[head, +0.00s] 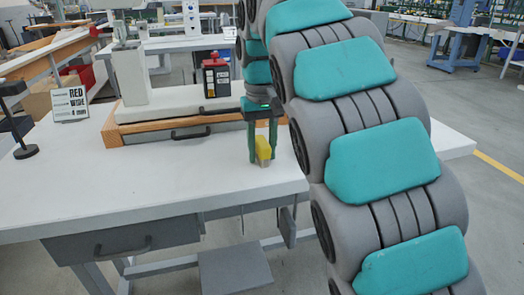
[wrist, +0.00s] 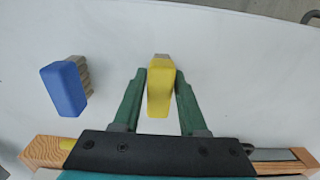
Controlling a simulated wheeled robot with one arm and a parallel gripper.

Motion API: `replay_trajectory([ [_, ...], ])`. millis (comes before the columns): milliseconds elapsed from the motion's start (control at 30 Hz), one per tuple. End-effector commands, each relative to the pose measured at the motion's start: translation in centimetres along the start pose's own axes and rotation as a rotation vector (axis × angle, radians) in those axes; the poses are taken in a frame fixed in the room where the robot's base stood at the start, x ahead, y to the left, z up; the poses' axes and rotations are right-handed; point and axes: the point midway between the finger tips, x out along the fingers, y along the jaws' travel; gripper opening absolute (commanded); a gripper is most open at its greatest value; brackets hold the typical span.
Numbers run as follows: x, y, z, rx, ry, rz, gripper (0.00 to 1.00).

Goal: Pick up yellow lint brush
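The yellow lint brush (head: 263,148) stands upright at the front part of the white table, its yellow back up and tan bristles down. My gripper (head: 262,158) reaches down over it with green fingers on both sides. The bristle end shows just below the fingertips. Whether the bristles touch the table I cannot tell.
A blue brush (wrist: 65,90) stands left of the gripper in the wrist view; my arm hides it in the head view. Behind are a wood-edged machine base (head: 185,128) and a red-and-black box (head: 216,77). A sign (head: 70,104) stands left. The table's left front is clear.

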Motion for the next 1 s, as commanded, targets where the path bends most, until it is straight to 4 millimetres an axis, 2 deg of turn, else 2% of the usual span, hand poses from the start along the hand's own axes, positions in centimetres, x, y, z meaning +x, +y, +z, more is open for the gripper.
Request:
replay_trajectory([
  [67,0.00,0.00,0.00,0.000,0.000,0.000,0.32],
  [333,-0.01,0.00,0.01,0.000,0.000,0.000,0.01],
  [1000,-0.58,-0.01,0.01,-0.001,-0.001,0.000,0.00],
])
